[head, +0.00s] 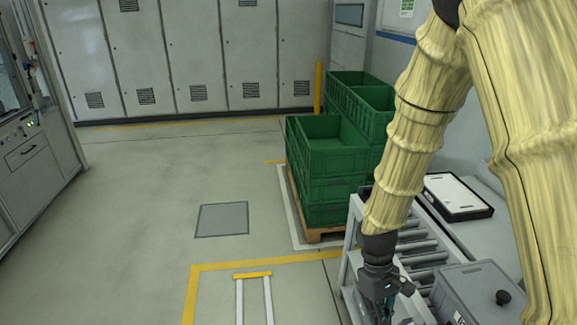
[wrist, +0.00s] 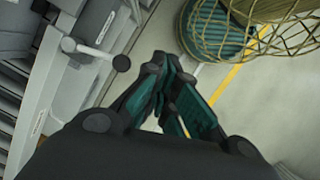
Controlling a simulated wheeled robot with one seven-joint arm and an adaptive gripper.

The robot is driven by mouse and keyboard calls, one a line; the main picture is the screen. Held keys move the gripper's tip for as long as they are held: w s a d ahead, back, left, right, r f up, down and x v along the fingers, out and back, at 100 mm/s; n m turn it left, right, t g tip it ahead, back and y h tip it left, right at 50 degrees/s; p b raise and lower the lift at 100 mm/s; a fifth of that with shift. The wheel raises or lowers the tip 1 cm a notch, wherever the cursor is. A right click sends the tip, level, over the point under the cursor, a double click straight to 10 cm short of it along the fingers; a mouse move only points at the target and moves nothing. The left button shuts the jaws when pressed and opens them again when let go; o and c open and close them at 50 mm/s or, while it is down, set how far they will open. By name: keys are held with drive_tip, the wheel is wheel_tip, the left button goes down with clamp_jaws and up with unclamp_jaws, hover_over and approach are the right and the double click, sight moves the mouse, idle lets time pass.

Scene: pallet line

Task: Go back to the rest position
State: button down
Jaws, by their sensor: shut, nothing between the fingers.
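My gripper (head: 378,300) hangs at the lower end of my yellow-sleeved arm, pointing down beside the near left edge of the roller conveyor (head: 425,250). In the wrist view my gripper (wrist: 168,92) shows its dark fingers with teal pads drawn together and nothing held between them. The lower part of the gripper is cut close to the bottom edge of the head view.
Green crates (head: 325,165) are stacked on a wooden pallet (head: 318,235) left of the conveyor. A grey box (head: 475,290) with a black knob and a black-rimmed tray (head: 457,195) lie right of my gripper. Grey lockers (head: 190,55) line the back. The floor at left is clear.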

drive_tip(key=s+f+m+t+b, duration=0.1)
drive_tip(key=s+f+m+b, duration=0.1)
drive_tip(key=s+f, duration=0.8)
drive_tip(key=s+f+m+t+y+b, duration=0.1)
drive_tip(key=s+f+m+t+b, duration=0.1)
drive_tip(key=s+f, duration=0.9)
wheel_tip(320, 180, down, 8)
drive_tip(key=shift+s+d+r+m+y, duration=0.15)
drive_tip(key=shift+d+m+y, duration=0.2)
drive_tip(key=shift+m, duration=0.35)
